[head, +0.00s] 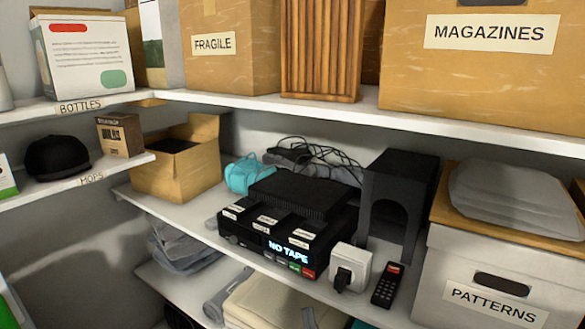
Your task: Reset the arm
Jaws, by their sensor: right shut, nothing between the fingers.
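I cannot make out either of my grippers or arms in the head view. The view holds shelving with stored goods. On the middle shelf (200,212) sits a black tape device (290,235) with a lit "NO TAPE" display and several white labels. A white box-shaped adapter (352,262) with a black plug on its front stands to its right. A black remote (387,285) leans or lies just right of the adapter.
A dark speaker-like box (400,190) stands behind the remote. A white "PATTERNS" box (450,270) fills the right. An open carton (185,172) stands at left. "FRAGILE" (245,70) and "MAGAZINES" (480,85) boxes crowd the shelf above. Folded cloths (270,300) lie below.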

